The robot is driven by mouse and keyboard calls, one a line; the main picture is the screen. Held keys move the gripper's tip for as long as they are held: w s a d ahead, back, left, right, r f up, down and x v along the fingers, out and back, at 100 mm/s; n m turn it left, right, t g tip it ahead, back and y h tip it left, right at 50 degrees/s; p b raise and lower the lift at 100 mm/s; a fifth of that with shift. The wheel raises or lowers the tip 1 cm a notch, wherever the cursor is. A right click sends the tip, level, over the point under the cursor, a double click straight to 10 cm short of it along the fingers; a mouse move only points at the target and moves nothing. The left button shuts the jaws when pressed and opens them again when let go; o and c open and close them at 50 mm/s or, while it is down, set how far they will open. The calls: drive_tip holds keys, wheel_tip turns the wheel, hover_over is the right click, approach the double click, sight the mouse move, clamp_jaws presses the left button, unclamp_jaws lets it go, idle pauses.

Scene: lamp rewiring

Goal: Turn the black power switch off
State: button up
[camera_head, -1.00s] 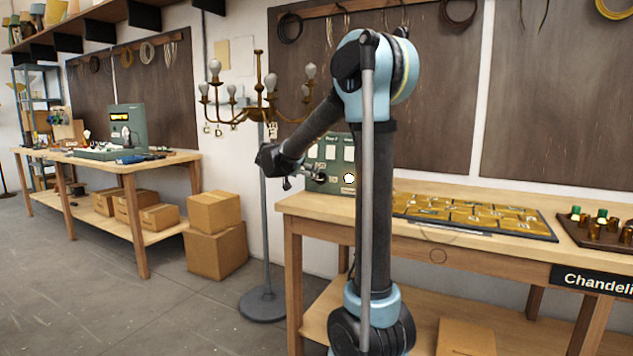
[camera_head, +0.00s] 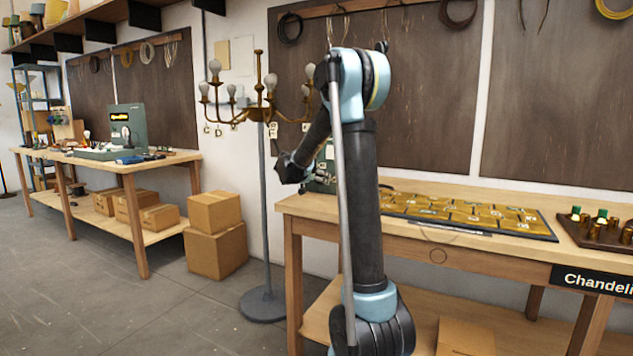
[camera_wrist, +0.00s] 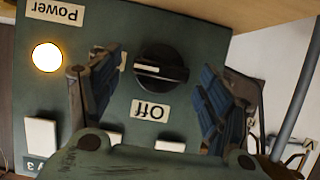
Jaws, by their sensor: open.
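The black power switch (camera_wrist: 161,67) is a round knob on a dark green panel (camera_wrist: 205,30), seen upside down in the wrist view. Its white mark lies roughly level, on the knob's left part. An "Off" label (camera_wrist: 150,107) sits just below it in the picture. A "Power" label (camera_wrist: 55,12) is at upper left, above a glowing round lamp (camera_wrist: 47,57). My gripper (camera_wrist: 160,78) is open, with one blue-padded finger on each side of the knob and a visible gap to it. In the head view the panel (camera_head: 322,185) is mostly hidden behind my arm.
White pieces (camera_wrist: 42,133) sit on the panel near my left finger. A chandelier (camera_head: 262,95) on a stand is left of the workbench (camera_head: 480,195). A board with yellow sections (camera_head: 460,212) and a brown tray (camera_head: 590,235) lie on the bench to the right.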

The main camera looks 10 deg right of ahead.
drive_tip(key=c, duration=1)
drive_tip(key=shift+d, duration=0.15)
drive_tip(key=shift+c, duration=0.2)
